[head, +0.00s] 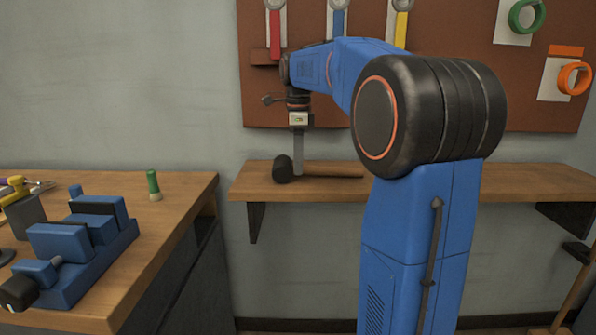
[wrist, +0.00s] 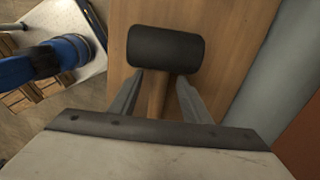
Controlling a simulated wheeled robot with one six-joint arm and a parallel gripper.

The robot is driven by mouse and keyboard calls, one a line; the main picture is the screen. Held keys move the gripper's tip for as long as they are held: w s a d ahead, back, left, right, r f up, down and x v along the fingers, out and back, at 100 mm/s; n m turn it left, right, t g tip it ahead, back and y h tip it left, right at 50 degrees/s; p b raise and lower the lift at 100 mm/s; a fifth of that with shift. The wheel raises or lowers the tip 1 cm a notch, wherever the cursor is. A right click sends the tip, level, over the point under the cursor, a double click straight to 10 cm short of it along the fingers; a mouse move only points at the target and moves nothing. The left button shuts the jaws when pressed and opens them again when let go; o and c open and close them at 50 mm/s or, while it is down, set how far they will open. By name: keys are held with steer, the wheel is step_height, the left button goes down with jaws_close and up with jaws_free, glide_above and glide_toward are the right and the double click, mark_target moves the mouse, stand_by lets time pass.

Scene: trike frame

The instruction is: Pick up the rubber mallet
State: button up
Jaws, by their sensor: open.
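The rubber mallet lies on a wooden wall shelf (head: 500,180). Its black head (head: 283,169) is at the left and its wooden handle (head: 335,171) runs to the right, partly behind my arm. My gripper (head: 298,172) points down at the handle just beside the head. In the wrist view the black mallet head (wrist: 165,49) is at the top centre. The open fingers of my gripper (wrist: 158,90) stand on either side of the handle (wrist: 157,92) below the head. I cannot tell whether either finger touches it.
A brown pegboard (head: 450,100) with hanging tools is on the wall behind my arm. At the left, a workbench (head: 180,200) carries a blue vise (head: 85,250) and a green-handled brush (head: 153,184). The shelf right of the mallet looks clear.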

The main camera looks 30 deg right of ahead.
steer(key=shift+f, duration=0.55)
jaws_close()
steer(key=shift+r, duration=0.1)
